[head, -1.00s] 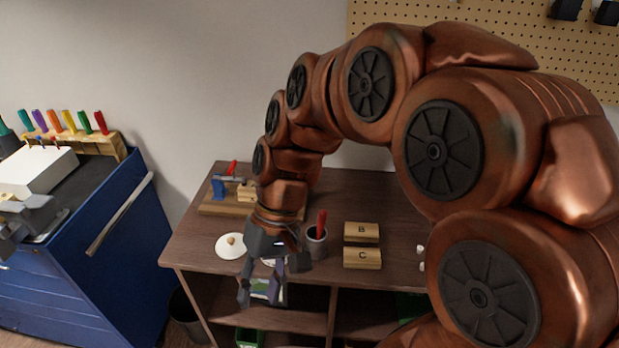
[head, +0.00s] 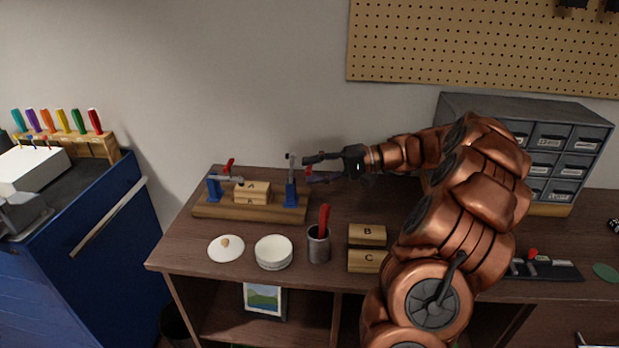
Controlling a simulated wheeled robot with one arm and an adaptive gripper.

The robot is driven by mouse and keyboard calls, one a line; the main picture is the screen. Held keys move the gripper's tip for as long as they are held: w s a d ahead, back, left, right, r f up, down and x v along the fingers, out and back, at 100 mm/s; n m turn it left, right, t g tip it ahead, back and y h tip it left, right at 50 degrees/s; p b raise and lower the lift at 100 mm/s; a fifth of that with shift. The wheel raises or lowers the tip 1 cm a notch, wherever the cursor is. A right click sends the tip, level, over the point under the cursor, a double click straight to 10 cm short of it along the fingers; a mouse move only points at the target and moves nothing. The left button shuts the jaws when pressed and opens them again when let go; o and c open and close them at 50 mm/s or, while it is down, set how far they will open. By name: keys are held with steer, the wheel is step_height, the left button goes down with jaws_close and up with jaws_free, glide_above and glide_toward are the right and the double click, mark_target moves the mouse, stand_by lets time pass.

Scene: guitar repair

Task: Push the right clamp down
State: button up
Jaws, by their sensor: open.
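A wooden fixture base (head: 215,211) stands at the back left of the workbench, with a blue clamp at each end. The right clamp (head: 291,195) has its grey arm standing upright, and a bit of red shows beside it at the gripper's fingers. The left clamp (head: 214,189) has its grey arm lying level towards the blocks and its red handle tilted up. Wooden blocks marked A (head: 252,187) lie stacked between the clamps. My gripper (head: 306,168) is open, pointing left, just right of the right clamp's upper part. I cannot tell whether it touches the clamp.
On the workbench (head: 195,258) are a white lid (head: 226,250), a round white container (head: 274,254), a grey cup (head: 318,247) with a red-handled tool, and blocks B (head: 367,235) and C (head: 367,262). A drawer cabinet (head: 540,150) stands behind my arm.

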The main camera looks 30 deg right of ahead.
mark_target(310, 167)
steer(key=d+f+m+t, duration=0.1)
steer(key=d+f+t, duration=0.1)
steer(key=d, duration=0.5)
steer(key=shift+h, duration=0.3)
steer(key=shift+x, duration=3.6)
steer(key=shift+r, duration=0.1)
steer(key=shift+c, duration=0.3)
jaws_close()
